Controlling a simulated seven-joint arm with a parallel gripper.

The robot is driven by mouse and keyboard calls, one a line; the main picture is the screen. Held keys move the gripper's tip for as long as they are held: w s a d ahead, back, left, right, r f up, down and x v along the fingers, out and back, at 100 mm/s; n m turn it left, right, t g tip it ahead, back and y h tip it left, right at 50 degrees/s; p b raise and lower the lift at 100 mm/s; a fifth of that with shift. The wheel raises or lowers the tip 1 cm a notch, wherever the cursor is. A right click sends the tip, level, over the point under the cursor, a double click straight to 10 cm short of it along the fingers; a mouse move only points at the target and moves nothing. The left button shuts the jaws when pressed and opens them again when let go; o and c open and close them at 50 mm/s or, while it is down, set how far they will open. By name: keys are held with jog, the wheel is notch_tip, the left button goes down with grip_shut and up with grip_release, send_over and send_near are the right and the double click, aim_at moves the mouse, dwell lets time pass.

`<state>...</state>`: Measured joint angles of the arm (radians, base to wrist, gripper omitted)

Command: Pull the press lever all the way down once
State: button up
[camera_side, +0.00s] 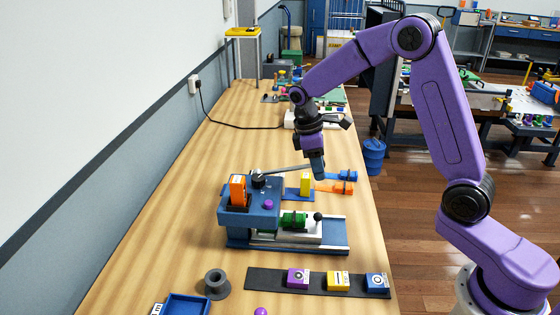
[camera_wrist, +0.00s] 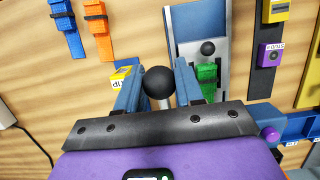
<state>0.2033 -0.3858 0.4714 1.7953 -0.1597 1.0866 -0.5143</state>
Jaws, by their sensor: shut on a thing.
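The press (camera_side: 240,219) is a blue machine on the wooden table in the side view. Its lever (camera_side: 284,171) is a grey bar running right from a dark hub, close to level and slightly raised toward its far end. My gripper (camera_side: 318,176) is at the lever's outer end, pointing down. In the wrist view the black ball knob (camera_wrist: 158,82) sits between the two blue fingers of my gripper, which are shut on it. In the side view the knob is hidden by the fingers.
Orange and blue clamps (camera_side: 342,187) and a yellow block (camera_side: 306,184) lie close to my gripper. A green part (camera_side: 294,219) sits on the press's pale slide. A dark strip (camera_side: 262,279) with coloured blocks, a grey spool (camera_side: 217,283) and a blue tray (camera_side: 188,304) are nearer the camera.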

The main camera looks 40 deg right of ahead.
jog(key=shift+w+a+v, duration=0.15)
jog(key=shift+v, duration=0.8)
jog(key=shift+w+a+v, duration=0.1)
jog(key=shift+v, duration=0.85)
jog(key=shift+f, duration=0.1)
jog(key=o, duration=0.7)
jog(key=shift+d, duration=0.1)
jog(key=shift+s, duration=0.1)
jog(key=v, duration=0.7)
jog(key=shift+s, duration=0.1)
